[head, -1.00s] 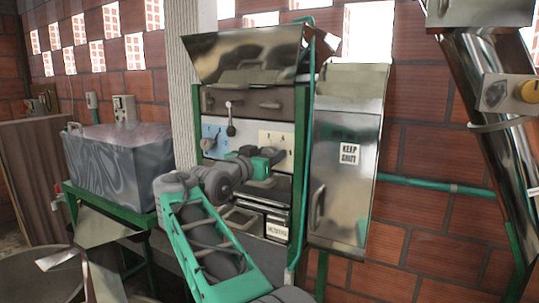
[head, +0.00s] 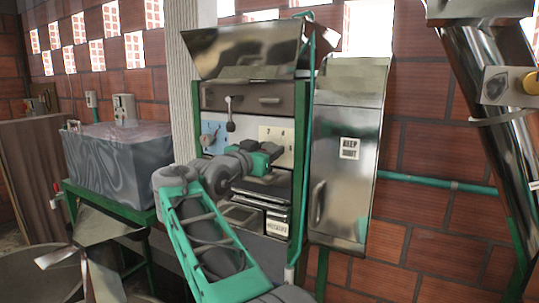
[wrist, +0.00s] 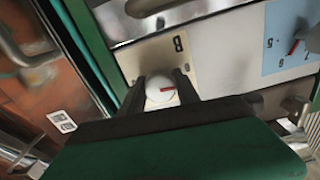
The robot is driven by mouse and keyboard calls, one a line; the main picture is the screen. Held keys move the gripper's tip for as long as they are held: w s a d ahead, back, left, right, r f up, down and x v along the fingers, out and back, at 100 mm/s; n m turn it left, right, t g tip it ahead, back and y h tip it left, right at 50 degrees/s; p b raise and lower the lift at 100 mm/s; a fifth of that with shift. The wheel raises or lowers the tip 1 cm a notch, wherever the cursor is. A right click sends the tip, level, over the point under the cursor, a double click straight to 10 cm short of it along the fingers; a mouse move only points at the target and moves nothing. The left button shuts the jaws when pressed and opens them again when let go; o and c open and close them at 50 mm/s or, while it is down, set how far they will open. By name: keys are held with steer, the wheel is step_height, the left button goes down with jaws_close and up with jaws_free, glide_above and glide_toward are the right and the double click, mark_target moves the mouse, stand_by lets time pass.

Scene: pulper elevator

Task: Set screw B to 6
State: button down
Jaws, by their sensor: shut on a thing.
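In the wrist view, screw B is a round white knob (wrist: 158,97) with a short red mark pointing to the picture's right. It sits on a cream plate (wrist: 177,57) marked "B". My gripper (wrist: 159,80) is shut on the knob, one dark finger on each side. The plate's numbers around the knob are mostly hidden by the fingers, so I cannot read the setting. In the head view, my gripper (head: 274,150) reaches the lower part of the cream plate (head: 269,132) and hides the knob there.
A blue plate (wrist: 283,36) with a red pointer and numbers is beside the cream one; it also shows in the head view (head: 208,128). A steel cabinet marked "KEEP SHUT" (head: 347,110) is close on the right.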

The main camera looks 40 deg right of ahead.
steer(key=m+b, duration=0.4)
steer(key=b, duration=0.1)
steer(key=shift+f, duration=0.35)
steer(key=m+b, duration=0.5)
steer(key=m, duration=0.1)
steer(key=shift+r+b, duration=0.15)
steer(key=shift+b, duration=0.2)
steer(key=m+b, duration=0.3)
steer(key=m, duration=0.3)
steer(key=shift+m, duration=0.4)
steer(key=m+b, duration=0.1)
steer(key=m, duration=0.5)
steer(key=shift+r+b, duration=0.15)
steer(key=shift+b, duration=0.15)
steer(key=c, duration=0.9)
jaws_free()
